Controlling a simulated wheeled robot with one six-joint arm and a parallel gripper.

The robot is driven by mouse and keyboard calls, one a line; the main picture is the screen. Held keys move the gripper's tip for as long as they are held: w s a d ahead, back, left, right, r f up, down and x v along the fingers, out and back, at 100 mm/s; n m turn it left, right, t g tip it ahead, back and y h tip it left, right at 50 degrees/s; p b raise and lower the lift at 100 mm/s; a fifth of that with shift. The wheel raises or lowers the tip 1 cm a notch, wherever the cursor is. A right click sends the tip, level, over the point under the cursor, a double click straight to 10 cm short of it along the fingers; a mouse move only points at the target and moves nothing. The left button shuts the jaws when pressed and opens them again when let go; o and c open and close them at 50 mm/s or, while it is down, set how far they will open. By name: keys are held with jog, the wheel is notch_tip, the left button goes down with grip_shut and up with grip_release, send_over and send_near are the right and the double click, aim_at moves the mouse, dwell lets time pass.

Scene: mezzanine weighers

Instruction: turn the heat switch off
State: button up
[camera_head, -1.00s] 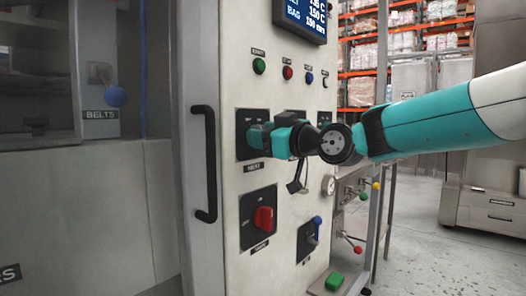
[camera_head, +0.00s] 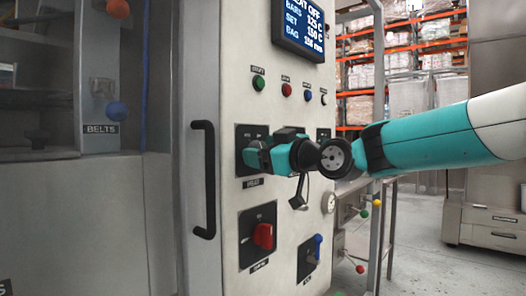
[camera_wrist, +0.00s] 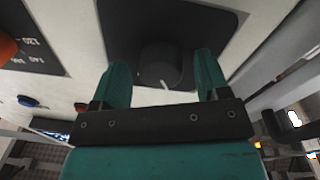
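The heat switch is a dark knob (camera_wrist: 161,62) with a white pointer line on a black plate (camera_wrist: 115,20), in the wrist view. In the head view its plate (camera_head: 244,134) is mostly behind my gripper (camera_head: 258,157), and the knob is hidden. In the wrist view my gripper (camera_wrist: 162,78) is open, its teal fingers one on each side of the knob with gaps at both sides. The display (camera_head: 303,26) at the top of the panel reads "EAT OFF" on its partly cut first line, with bars, set and bag values below.
Below sit a red rotary switch (camera_head: 263,236) and a blue-handled switch (camera_head: 317,247). Green (camera_head: 259,83), red (camera_head: 287,90) and blue (camera_head: 308,95) buttons are above. A black door handle (camera_head: 204,180) stands left of the panel.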

jog(key=b+v, duration=0.3)
jog(key=v, duration=1.4)
jog(key=shift+d, duration=0.2)
jog(key=s+a+f+m+g+h, duration=0.25)
jog(key=s+f+g+h, duration=0.3)
jog(key=s+f, duration=0.65)
jog(key=s+d+f+m+g+h, duration=0.2)
jog(key=s+d+f+g, duration=0.1)
jog(key=s+f, duration=0.35)
jog(key=s+d+f+m+g+h, duration=0.2)
jog(key=s+d+f+g, duration=0.1)
jog(key=s+f, duration=0.3)
notch_tip(320, 180, up, 19)
jog(key=p, duration=2)
jog(key=shift+s+d+p, duration=0.2)
jog(key=shift+s+p, duration=0.15)
jog(key=shift+p, duration=0.05)
